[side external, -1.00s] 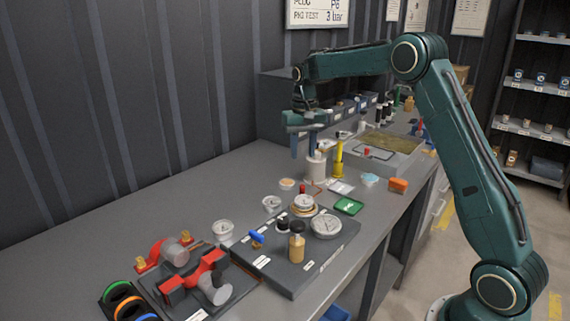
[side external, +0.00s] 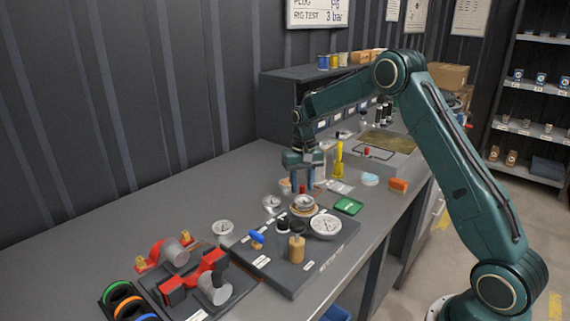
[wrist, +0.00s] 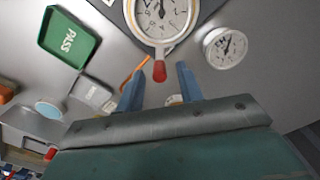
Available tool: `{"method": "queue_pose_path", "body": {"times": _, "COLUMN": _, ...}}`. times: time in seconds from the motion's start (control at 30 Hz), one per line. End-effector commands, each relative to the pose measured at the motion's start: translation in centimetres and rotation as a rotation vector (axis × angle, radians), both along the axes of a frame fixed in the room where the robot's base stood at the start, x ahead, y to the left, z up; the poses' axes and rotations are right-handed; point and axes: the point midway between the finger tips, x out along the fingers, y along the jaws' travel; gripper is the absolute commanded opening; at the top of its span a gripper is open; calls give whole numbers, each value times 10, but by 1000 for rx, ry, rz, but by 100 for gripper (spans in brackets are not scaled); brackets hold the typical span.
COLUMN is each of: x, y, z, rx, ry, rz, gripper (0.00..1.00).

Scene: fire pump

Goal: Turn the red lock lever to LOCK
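The red lock lever (wrist: 159,71) shows in the wrist view as a red tip sticking out from the rim of a round gauge (wrist: 162,18). My gripper (wrist: 158,88) is open, with its two blue fingers apart. The red tip lies between the fingers in the picture, slightly beyond their ends, with clear space on both sides. In the side view my gripper (side external: 302,187) points down just behind the brass-rimmed gauge (side external: 303,204) at the back of the grey panel (side external: 285,272). The fingers partly hide the lever there. I cannot read a LOCK mark.
A loose white gauge (wrist: 225,47) lies right of the fingers in the wrist view. A green PASS tray (wrist: 69,42) lies left. In the side view, a large gauge (side external: 325,225), a black-topped brass plug (side external: 297,248) and a blue-handled valve (side external: 257,240) stand on the panel.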

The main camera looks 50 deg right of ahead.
Motion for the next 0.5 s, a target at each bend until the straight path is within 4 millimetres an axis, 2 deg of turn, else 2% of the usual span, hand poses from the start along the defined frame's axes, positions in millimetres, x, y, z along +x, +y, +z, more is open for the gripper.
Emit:
{"method": "queue_pose_path", "body": {"times": 0.17, "x": 0, "y": 0, "z": 0, "rx": 0, "ry": 0, "rz": 0, "gripper": 37}}
{"method": "queue_pose_path", "body": {"times": 0.37, "x": 0, "y": 0, "z": 0, "rx": 0, "ry": 0, "rz": 0, "gripper": 1}}
{"method": "queue_pose_path", "body": {"times": 0.5, "x": 0, "y": 0, "z": 0, "rx": 0, "ry": 0, "rz": 0, "gripper": 0}}
